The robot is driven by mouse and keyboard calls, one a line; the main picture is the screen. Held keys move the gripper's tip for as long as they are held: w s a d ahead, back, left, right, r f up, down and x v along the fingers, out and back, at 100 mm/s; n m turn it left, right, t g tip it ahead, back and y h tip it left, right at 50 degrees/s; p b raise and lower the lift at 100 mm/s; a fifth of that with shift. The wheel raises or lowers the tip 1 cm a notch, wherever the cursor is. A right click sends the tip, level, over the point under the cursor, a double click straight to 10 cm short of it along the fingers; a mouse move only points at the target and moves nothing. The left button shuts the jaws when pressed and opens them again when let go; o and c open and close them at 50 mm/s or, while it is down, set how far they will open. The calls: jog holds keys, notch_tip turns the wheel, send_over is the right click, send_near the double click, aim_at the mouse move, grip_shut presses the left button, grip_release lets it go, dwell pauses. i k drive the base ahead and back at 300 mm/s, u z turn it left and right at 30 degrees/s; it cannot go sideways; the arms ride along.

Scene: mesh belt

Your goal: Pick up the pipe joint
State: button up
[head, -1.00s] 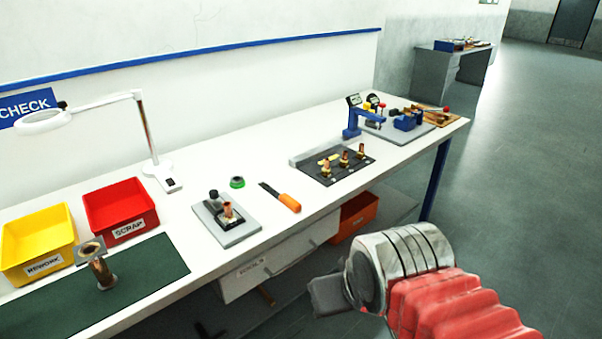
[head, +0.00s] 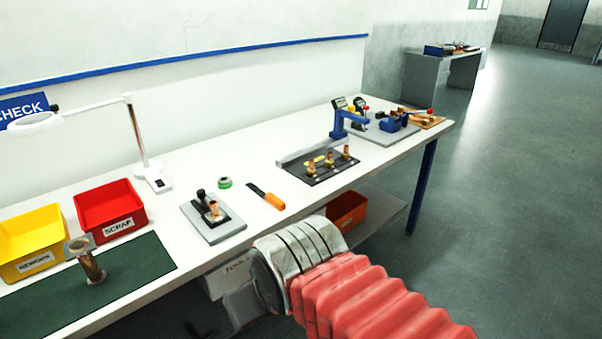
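A brown, metallic pipe piece with a square grey flange at its top (head: 92,266) stands on the green mat (head: 140,262) at the left. Several small copper pipe fittings (head: 329,158) stand upright on a black plate in the middle of the bench. Another copper piece (head: 214,209) sits on a grey fixture. I cannot tell which of these is the pipe joint. My gripper (head: 242,303) is at the bench's front edge, right of the mat and apart from these pieces. Only a grey part of it shows past my wrist; its fingertips are not clear.
A red SCRAP bin (head: 110,207) and yellow REWORK bin (head: 30,240) stand behind the mat. A lamp (head: 140,130), an orange-handled tool (head: 268,197) and blue gauges (head: 345,122) are on the white bench. An orange box (head: 346,208) sits below. Floor at right is clear.

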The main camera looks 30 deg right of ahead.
aim_at(311, 173)
jog(key=z, duration=0.05)
jog(key=i, duration=1)
jog(key=u, duration=0.05)
